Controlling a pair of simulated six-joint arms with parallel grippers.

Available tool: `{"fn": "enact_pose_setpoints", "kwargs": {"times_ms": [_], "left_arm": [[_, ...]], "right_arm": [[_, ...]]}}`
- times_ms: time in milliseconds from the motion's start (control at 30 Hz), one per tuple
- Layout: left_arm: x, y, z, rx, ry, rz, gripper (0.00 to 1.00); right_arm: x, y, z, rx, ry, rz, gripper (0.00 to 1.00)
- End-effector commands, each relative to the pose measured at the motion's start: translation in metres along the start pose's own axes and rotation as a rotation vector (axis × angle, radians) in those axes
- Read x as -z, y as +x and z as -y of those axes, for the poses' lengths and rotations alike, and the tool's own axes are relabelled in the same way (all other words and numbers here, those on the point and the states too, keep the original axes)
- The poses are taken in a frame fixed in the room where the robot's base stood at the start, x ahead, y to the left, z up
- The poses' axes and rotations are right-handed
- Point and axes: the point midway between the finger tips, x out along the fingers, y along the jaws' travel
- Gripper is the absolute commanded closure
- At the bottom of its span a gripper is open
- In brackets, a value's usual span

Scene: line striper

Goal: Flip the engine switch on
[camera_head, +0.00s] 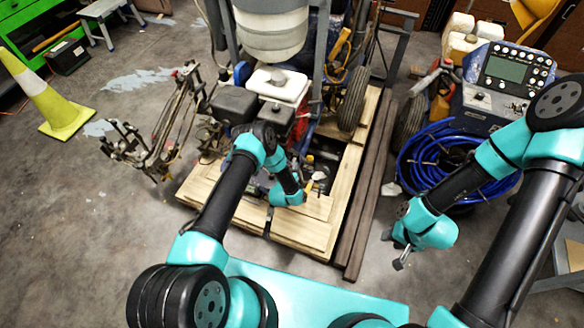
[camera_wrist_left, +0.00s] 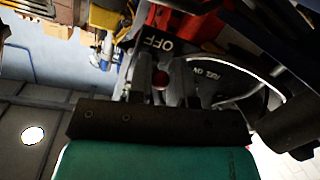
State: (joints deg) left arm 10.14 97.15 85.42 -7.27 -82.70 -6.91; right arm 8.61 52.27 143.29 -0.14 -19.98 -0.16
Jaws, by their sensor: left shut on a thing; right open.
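My left gripper (camera_head: 304,188) reaches down to the engine on the line striper. In the left wrist view its fingers (camera_wrist_left: 162,82) are closed around a small dark red knob (camera_wrist_left: 160,80), which looks like the engine switch. A black plate with a white "OFF" label (camera_wrist_left: 157,44) lies just beyond the fingertips. A "FUEL ON" label (camera_wrist_left: 206,84) shows to the right of them. The switch's exact position is hard to tell because the fingers cover it. My right gripper (camera_head: 402,260) is open and empty over bare floor, away from the engine.
The line striper (camera_head: 272,84) stands on a wooden pallet (camera_head: 302,232). A coiled blue hose (camera_head: 435,155) and a control panel (camera_head: 507,70) are at the right. A yellow-green cone (camera_head: 58,105) is at the far left. The floor at the front left is clear.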

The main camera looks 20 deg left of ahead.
Motion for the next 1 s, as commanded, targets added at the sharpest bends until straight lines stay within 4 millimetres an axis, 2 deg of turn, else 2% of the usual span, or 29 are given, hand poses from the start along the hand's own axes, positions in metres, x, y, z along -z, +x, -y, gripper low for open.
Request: {"fn": "enact_pose_setpoints", "kwargs": {"times_ms": [600,1000], "left_arm": [[0.022,-0.004,-0.006,0.13,0.048,0.493,1.0],[0.027,-0.003,-0.007,0.174,0.064,0.661,1.0]], "right_arm": [[0.0,0.0,0.0,0.0,0.0,0.0,0.57],[0.0,0.0,0.0,0.0,0.0,0.0,0.57]]}}
